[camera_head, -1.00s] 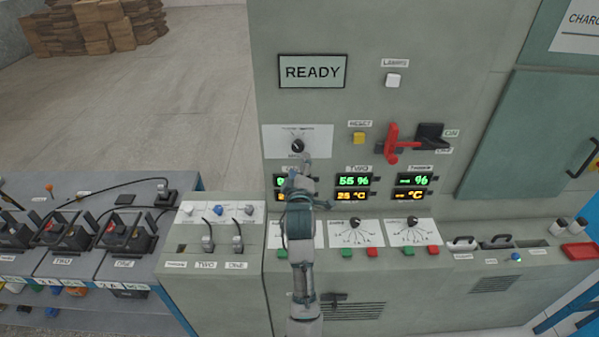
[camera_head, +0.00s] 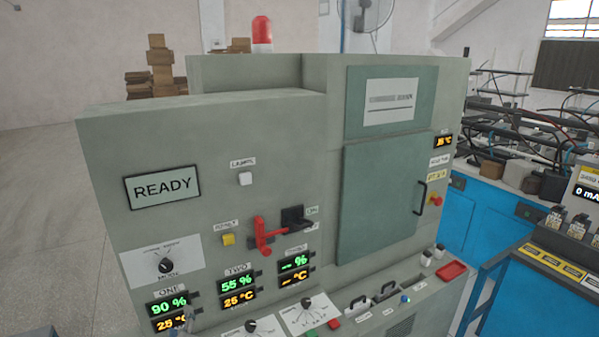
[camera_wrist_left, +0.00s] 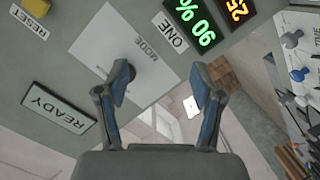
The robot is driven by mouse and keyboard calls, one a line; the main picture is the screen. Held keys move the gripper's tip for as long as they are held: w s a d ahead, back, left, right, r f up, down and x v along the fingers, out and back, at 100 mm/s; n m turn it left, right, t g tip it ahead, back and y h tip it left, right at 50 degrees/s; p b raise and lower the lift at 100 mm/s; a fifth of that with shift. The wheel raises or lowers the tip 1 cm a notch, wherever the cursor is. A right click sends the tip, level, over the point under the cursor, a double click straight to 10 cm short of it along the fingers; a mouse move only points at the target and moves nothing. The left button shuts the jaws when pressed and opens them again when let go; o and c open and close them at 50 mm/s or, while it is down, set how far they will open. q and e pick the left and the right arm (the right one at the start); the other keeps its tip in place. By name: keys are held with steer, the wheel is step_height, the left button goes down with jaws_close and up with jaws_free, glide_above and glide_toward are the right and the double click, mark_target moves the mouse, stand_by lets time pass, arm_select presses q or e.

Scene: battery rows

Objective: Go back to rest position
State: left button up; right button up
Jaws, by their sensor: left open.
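My left gripper (camera_wrist_left: 163,82) is open in the left wrist view, its two fingers apart with nothing between them. The MODE knob (camera_head: 166,266) sits on a white plate; in the left wrist view the plate (camera_wrist_left: 108,42) lies behind one finger. I cannot tell the exact gap to the panel. My right gripper is not in view.
The panel carries a READY sign (camera_head: 163,187), a red lever (camera_head: 266,236), a yellow button (camera_head: 228,240) and a closed green door (camera_head: 385,195). A red beacon (camera_head: 262,34) stands on top. A blue bench (camera_head: 465,235) is at right. Open floor (camera_head: 40,190) lies at left.

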arm_select(q)
steer(key=s+d+f+m+g+h, duration=0.1)
steer(key=s+d+f+m, duration=0.15)
steer(key=f, duration=0.45)
steer(key=s+d+f+m+g+h, duration=0.1)
steer(key=s+f+m+g+h, duration=0.1)
steer(key=s+f+m, duration=0.3)
steer(key=s+d+f+m+g+h, duration=0.2)
steer(key=s+d+f+m+g, duration=0.25)
steer(key=s+f, duration=0.7)
steer(key=s+d+f+m+g+h, duration=0.4)
steer(key=s+f, duration=0.5)
steer(key=s, duration=0.6)
step_height(320, 180, down, 21)
steer(key=m+y, duration=0.1)
steer(key=s+a+f+g, duration=0.2)
steer(key=s+f, duration=1.4)
steer(key=f, duration=0.2)
steer(key=shift+f+y, duration=0.3)
